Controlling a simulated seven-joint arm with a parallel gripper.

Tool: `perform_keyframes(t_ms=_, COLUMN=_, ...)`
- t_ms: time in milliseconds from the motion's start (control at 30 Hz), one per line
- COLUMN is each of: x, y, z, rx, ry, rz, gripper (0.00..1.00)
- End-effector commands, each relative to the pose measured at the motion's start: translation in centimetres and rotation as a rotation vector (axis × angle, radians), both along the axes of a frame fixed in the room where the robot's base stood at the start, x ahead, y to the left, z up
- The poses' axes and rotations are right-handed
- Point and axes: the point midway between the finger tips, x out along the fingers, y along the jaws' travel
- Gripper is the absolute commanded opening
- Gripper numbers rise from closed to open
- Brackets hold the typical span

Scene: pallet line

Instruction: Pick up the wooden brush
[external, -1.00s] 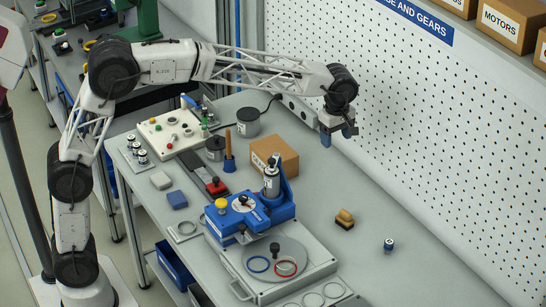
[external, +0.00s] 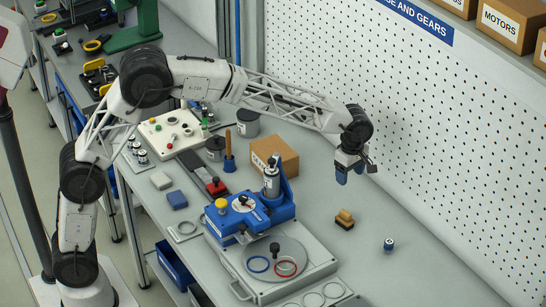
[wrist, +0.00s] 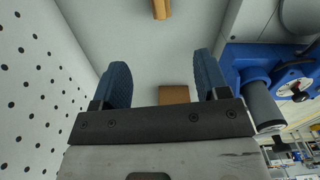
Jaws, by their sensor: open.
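The wooden brush (external: 345,218) lies on the grey bench, with a tan wooden top over a dark base. Its wooden part also shows at the top edge of the wrist view (wrist: 161,9), cut off by the frame. My gripper (external: 350,173) is open and empty, pointing down above the bench. In the external view it hangs above the brush, apart from it. In the wrist view the two blue fingers (wrist: 160,60) are spread, with the brush beyond their tips.
A blue machine (external: 250,211) with a round plate stands left of the brush. A cardboard box (external: 274,157) sits behind it, and a small blue-and-silver cylinder (external: 389,245) stands to the right. The pegboard wall (external: 400,110) rises along the back.

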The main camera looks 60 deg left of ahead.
Motion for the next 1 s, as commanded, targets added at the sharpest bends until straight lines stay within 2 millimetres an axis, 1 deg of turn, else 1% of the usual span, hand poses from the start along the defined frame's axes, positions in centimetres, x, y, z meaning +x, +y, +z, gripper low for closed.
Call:
perform_keyframes(t_ms=33, x=0.0, y=0.0, z=-2.0, rx=0.001, ry=0.004, rz=0.000, gripper=0.68)
perform_keyframes(t_ms=100, x=-0.1, y=0.0, z=-4.3, rx=0.002, ry=0.003, rz=0.000, gripper=0.68)
perform_keyframes(t_ms=167, x=0.0, y=0.0, z=-6.1, rx=0.001, ry=0.002, rz=0.000, gripper=0.68)
perform_keyframes(t_ms=200, x=0.0, y=0.0, z=-7.4, rx=0.002, ry=0.003, rz=0.000, gripper=0.68)
perform_keyframes(t_ms=300, x=0.0, y=0.0, z=-9.7, rx=0.001, ry=0.002, rz=0.000, gripper=0.68)
perform_keyframes(t_ms=333, x=0.0, y=0.0, z=-10.1, rx=0.000, ry=0.001, rz=0.000, gripper=0.68)
perform_keyframes(t_ms=400, x=0.0, y=0.0, z=-10.9, rx=0.000, ry=0.000, rz=0.000, gripper=0.68)
perform_keyframes(t_ms=467, x=0.0, y=0.0, z=-11.1, rx=0.000, ry=0.000, rz=0.000, gripper=0.68)
perform_keyframes(t_ms=833, x=0.0, y=0.0, z=-11.4, rx=0.000, ry=0.000, rz=0.000, gripper=0.68)
perform_keyframes(t_ms=1000, x=0.0, y=0.0, z=-12.6, rx=0.000, ry=0.000, rz=0.000, gripper=0.68)
